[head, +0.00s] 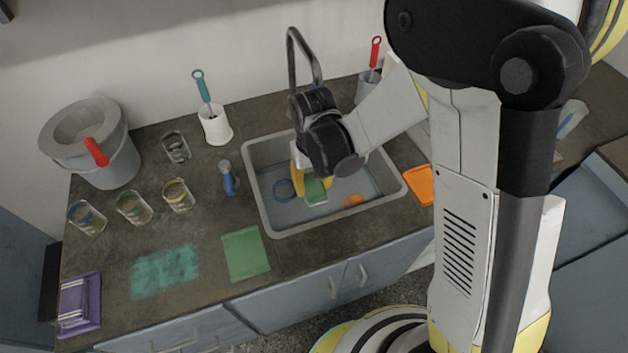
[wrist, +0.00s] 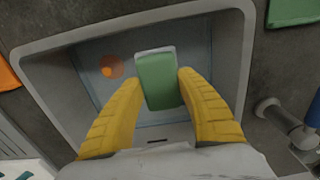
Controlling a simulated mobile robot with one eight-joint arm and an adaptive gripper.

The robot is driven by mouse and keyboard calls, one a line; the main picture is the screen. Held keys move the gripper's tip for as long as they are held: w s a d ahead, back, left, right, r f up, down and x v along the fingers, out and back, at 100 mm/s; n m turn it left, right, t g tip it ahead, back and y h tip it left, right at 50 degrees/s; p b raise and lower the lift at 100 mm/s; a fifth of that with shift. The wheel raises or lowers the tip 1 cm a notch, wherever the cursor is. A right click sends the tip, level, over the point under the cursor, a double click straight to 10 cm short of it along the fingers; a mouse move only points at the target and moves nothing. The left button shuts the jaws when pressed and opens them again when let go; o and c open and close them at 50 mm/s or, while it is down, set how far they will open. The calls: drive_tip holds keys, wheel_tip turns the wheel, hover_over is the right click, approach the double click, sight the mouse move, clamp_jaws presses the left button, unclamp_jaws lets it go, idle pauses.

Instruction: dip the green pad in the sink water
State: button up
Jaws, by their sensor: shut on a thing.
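The green pad (head: 315,192), a green block with a pale edge, is between the yellow fingers of my gripper (head: 313,184), inside the sink opening. In the wrist view, my gripper (wrist: 160,82) is shut on the pad (wrist: 159,82), with one finger on each side. The grey sink (head: 262,205) lies below and around it; its rim also shows in the wrist view (wrist: 45,85). The bottom of the sink looks bluish where the water is. I cannot tell whether the pad touches the water.
An orange mat (head: 421,186) lies right.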

wheel_tip(320, 180, down, 11)
drive_tip(key=b, duration=0.7)
drive_tip(key=shift+r, duration=0.2)
drive_tip(key=shift+f, duration=2.45)
wheel_tip(320, 180, up, 20)
drive_tip(key=p, duration=1.3)
